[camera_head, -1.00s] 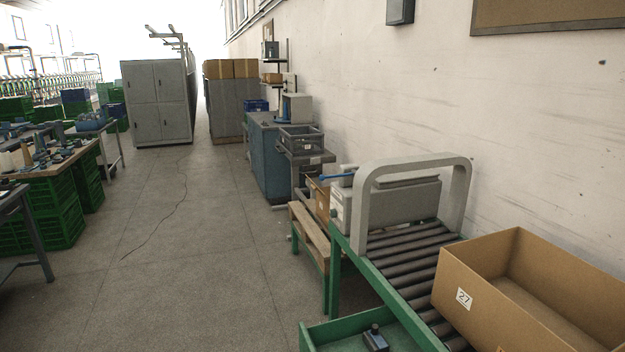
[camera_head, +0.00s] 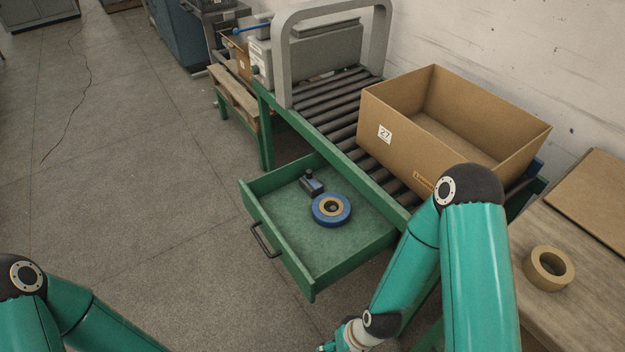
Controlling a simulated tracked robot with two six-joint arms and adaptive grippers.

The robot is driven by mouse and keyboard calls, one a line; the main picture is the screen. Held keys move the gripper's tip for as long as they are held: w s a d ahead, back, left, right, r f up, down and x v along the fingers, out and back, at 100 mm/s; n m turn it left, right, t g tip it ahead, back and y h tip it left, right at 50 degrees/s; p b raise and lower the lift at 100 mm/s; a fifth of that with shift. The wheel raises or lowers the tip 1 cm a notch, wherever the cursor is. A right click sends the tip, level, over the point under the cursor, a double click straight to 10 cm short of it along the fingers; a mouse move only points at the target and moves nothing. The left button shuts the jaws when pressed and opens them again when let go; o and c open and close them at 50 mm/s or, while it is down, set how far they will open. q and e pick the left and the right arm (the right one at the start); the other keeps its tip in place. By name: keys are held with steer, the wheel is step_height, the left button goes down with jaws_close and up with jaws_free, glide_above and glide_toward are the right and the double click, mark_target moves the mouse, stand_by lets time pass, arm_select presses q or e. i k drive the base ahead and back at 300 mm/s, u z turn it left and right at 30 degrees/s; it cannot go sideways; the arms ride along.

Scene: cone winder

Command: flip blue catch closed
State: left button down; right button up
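A small blue lever (camera_head: 251,28) sticks out to the left near the grey machine housing (camera_head: 308,50) at the top of the view. It may be the blue catch, but it is too small to tell whether it is open or closed. Only the elbow part of my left arm shows, at the lower left. Both arms are well apart from the lever.
An open green drawer (camera_head: 279,254) holds a blue-rimmed tape roll (camera_head: 331,222) and a small dark tool (camera_head: 312,184). A cardboard box (camera_head: 400,137) stands on the roller conveyor (camera_head: 335,108). A tan tape roll (camera_head: 548,269) lies on the right table (camera_head: 580,325). Floor at left is free.

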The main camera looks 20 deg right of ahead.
mark_target(309, 177)
steer(key=k, duration=1.35)
steer(key=u, duration=0.65)
steer(key=i, duration=1.95)
steer(key=z, duration=0.55)
